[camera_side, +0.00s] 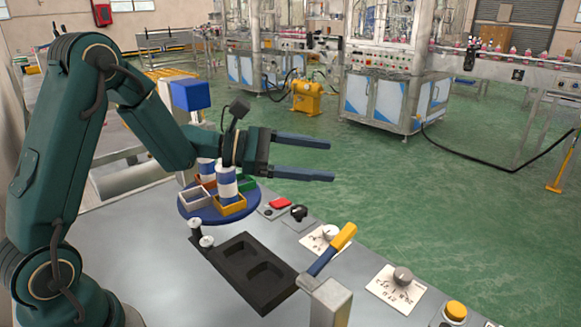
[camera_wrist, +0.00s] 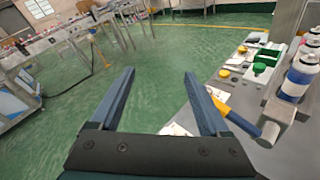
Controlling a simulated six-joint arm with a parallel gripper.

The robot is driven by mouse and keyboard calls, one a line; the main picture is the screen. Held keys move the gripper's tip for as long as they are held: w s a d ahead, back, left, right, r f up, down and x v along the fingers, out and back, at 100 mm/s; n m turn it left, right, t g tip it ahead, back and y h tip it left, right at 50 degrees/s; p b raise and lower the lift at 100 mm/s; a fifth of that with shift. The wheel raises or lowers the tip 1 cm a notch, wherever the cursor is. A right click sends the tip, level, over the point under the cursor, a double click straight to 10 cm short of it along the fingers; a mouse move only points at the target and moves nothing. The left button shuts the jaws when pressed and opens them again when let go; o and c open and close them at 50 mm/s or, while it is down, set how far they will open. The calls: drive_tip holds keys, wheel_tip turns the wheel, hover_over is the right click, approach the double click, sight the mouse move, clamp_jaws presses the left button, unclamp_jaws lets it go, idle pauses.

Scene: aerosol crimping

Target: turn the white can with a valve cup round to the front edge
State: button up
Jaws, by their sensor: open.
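A blue round turntable (camera_side: 190,209) stands on the bench in the side view, with small coloured trays on it. Which can has a valve cup I cannot tell. My gripper (camera_side: 331,160) is open and empty, level above the bench to the right of the cans. In the wrist view, its fingers (camera_wrist: 159,73) are apart over green floor, and white and blue cans (camera_wrist: 299,77) show at the right edge.
A black tray with two recesses (camera_side: 238,285) lies in front of the turntable, beside two small white-topped posts (camera_side: 206,242). A yellow-handled lever (camera_side: 342,237) rises right of it. A red button (camera_side: 280,203), knobs (camera_side: 402,275) and a yellow button (camera_side: 455,310) line the bench edge.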

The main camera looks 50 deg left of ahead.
drive_tip(key=a+f+n+t+y, duration=0.1)
drive_tip(key=a+f+n+y, duration=0.45)
drive_tip(key=a+f, duration=0.3)
drive_tip(key=n, duration=0.3)
approach(298, 209)
drive_tip(key=shift+w+d+f+g+y, duration=0.2)
drive_tip(key=shift+w+d, duration=0.15)
drive_tip(key=shift+w, duration=0.25)
drive_tip(key=shift+w+d+f+g+y, duration=0.15)
drive_tip(key=shift+w+d, duration=0.2)
drive_tip(key=shift+w, duration=0.25)
drive_tip(key=shift+w+f, duration=0.1)
drive_tip(key=shift+w, duration=0.1)
drive_tip(key=shift+x, duration=2.25)
clamp_jaws()
drive_tip(key=shift+w+a+m+h, duration=0.15)
drive_tip(key=shift+a+m+h, duration=0.05)
drive_tip(key=shift+m+h, duration=0.45)
